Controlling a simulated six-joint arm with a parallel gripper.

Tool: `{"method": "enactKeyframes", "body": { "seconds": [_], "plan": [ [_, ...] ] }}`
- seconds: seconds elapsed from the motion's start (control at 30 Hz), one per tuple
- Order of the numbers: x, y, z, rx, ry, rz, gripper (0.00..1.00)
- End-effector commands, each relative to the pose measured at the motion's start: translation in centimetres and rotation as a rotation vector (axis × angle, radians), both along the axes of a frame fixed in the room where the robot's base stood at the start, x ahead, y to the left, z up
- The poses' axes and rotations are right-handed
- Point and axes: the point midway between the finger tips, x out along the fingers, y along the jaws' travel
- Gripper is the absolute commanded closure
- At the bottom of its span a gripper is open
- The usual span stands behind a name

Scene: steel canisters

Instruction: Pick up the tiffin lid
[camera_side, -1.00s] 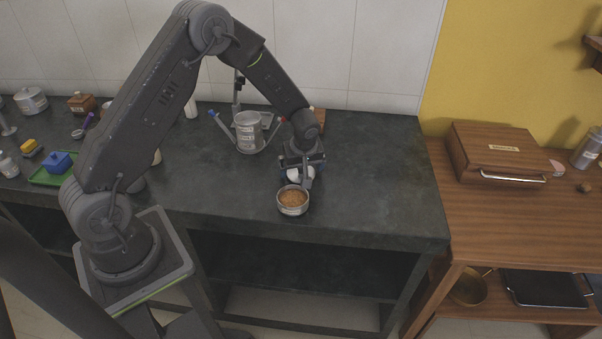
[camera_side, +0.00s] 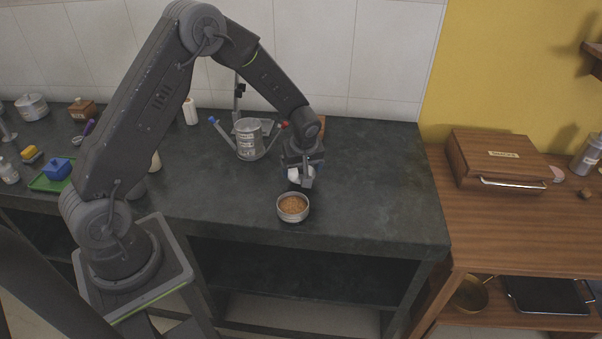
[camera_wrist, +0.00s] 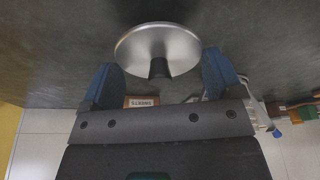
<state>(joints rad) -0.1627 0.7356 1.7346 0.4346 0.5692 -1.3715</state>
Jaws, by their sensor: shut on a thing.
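The tiffin lid (camera_wrist: 143,45) is a round, shiny steel disc with a dark knob, seen between the blue fingertips in the wrist view. It also shows as a pale shape under my gripper in the side view (camera_side: 295,174). My gripper (camera_wrist: 159,68) is shut on the lid, a finger at either side. In the side view my gripper (camera_side: 303,175) is just above and behind an uncovered round steel tiffin bowl (camera_side: 293,216) with brown contents on the dark counter. The exact finger contact is hard to see.
A green tray (camera_side: 48,184) with a blue butter-dish-like thing lies far left. A wooden box (camera_side: 500,160) is on the right table. The counter's right part is clear.

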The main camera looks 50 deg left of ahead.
Motion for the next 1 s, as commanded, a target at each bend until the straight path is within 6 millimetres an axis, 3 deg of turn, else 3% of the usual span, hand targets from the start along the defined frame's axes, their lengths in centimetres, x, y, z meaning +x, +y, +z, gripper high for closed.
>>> {"method": "enactKeyframes", "body": {
  "seconds": [0.07,0.3,0.6,0.77,1.0],
  "plan": [
    [0.1,0.0,1.8,0.002,-0.006,0.001,0.37],
    [-3.4,4.2,4.9,0.001,-0.003,0.008,0.37],
    [-6.7,8.1,7.9,0.001,-0.001,0.004,0.37],
    [-6.8,9.9,8.9,0.004,-0.002,0.005,0.37],
    [-4.9,16.3,11.9,0.004,0.000,0.013,0.37]
  ]
}}
